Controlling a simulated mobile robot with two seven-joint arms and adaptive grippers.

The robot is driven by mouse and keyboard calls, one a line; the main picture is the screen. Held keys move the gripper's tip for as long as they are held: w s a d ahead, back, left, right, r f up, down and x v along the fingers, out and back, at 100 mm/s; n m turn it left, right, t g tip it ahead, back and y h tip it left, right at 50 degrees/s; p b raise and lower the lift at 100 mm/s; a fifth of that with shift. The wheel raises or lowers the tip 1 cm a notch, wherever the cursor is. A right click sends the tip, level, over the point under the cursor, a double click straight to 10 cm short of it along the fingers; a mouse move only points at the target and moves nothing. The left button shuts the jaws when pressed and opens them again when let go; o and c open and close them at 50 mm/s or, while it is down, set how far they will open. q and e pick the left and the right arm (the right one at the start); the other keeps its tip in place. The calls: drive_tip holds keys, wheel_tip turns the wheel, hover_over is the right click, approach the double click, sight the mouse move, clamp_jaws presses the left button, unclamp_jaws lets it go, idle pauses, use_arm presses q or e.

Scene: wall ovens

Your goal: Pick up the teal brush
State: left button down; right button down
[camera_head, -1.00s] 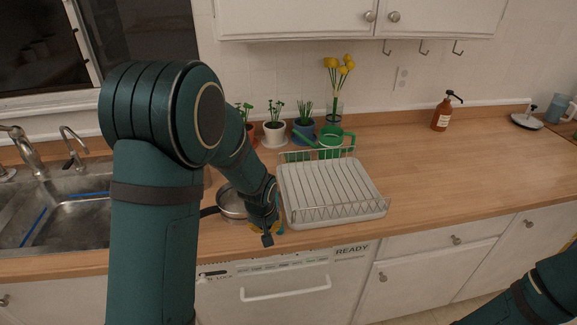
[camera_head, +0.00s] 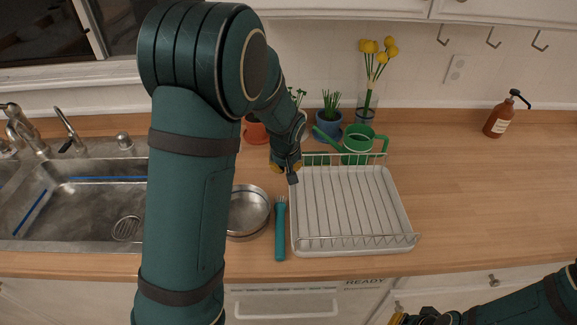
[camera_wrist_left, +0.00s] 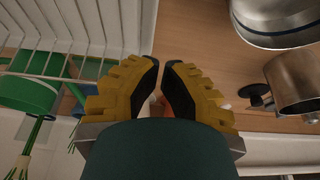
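The teal brush (camera_head: 280,230) lies on the wooden counter, its handle toward the front edge and its head toward the back. It is between the metal pan and the dish rack. My left gripper (camera_head: 286,168) is beyond the brush's head, near the rack's back left corner. In the left wrist view its yellow fingers (camera_wrist_left: 161,64) are apart by a narrow gap with nothing held; the brush cannot be made out there.
The white dish rack (camera_head: 350,205) stands right of the brush and the metal pan (camera_head: 248,211) left of it. Potted plants, a green watering can (camera_head: 358,142) and a flower vase stand behind. The sink (camera_head: 85,200) is at left.

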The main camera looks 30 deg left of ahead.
use_arm(q)
drive_tip(key=b+x, duration=0.1)
drive_tip(key=x, duration=0.6)
drive_tip(key=shift+w+f, duration=0.1)
drive_tip(key=shift+f, duration=0.1)
drive_tip(key=shift+s+d+r, duration=0.1)
drive_tip(key=shift+s+d, duration=0.3)
drive_tip(key=shift+s, duration=0.2)
drive_tip(key=shift+s+d, duration=0.4)
drive_tip(key=shift+s, duration=0.15)
drive_tip(key=shift+s+d, duration=0.25)
drive_tip(key=shift+s, duration=0.25)
